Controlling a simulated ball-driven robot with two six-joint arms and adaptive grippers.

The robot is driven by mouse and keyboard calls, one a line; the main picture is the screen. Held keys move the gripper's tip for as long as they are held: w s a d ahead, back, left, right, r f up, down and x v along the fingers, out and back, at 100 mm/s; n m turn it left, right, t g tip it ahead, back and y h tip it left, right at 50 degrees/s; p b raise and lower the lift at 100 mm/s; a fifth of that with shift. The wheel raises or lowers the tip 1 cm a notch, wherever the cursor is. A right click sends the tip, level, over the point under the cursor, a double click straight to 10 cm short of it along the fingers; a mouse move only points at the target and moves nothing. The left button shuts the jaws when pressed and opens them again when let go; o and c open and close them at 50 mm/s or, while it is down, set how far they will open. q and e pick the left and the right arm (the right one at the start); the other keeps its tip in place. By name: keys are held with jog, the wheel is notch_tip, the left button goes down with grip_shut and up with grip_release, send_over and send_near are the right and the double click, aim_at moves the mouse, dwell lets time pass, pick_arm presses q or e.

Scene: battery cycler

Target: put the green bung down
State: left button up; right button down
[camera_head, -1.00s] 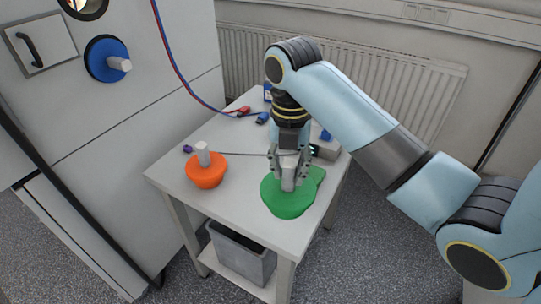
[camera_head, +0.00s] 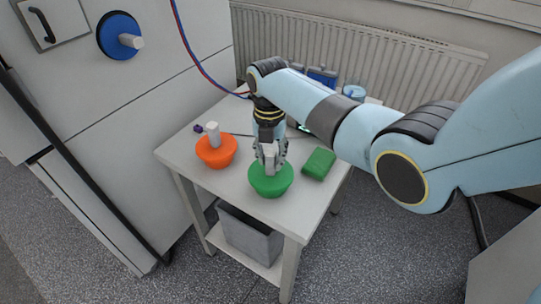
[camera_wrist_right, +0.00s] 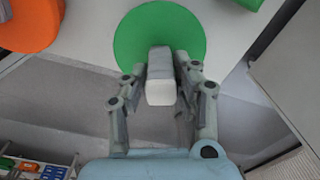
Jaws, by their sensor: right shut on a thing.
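The green bung (camera_head: 270,182) is a round green plug with a pale grey handle, near the front edge of the white table (camera_head: 222,193). My right gripper (camera_head: 270,157) is above it, shut on its handle. In the right wrist view the green disc (camera_wrist_right: 135,38) lies beyond the fingers, and the handle stands between my right gripper's fingertips (camera_wrist_right: 160,80). The bung looks upright; whether its underside touches the table I cannot tell. My left gripper is not in view.
An orange bung (camera_head: 216,152) with a pale handle stands left on the table. A green block (camera_head: 319,163) lies close at the right. A grey bin (camera_head: 250,238) is on the lower shelf. A blue bung (camera_head: 119,37) sits in the cabinet wall. Cables hang behind.

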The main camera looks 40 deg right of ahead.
jog(key=c, duration=1)
grip_release()
notch_tip(320, 180, up, 12)
jog(key=shift+r, duration=0.1)
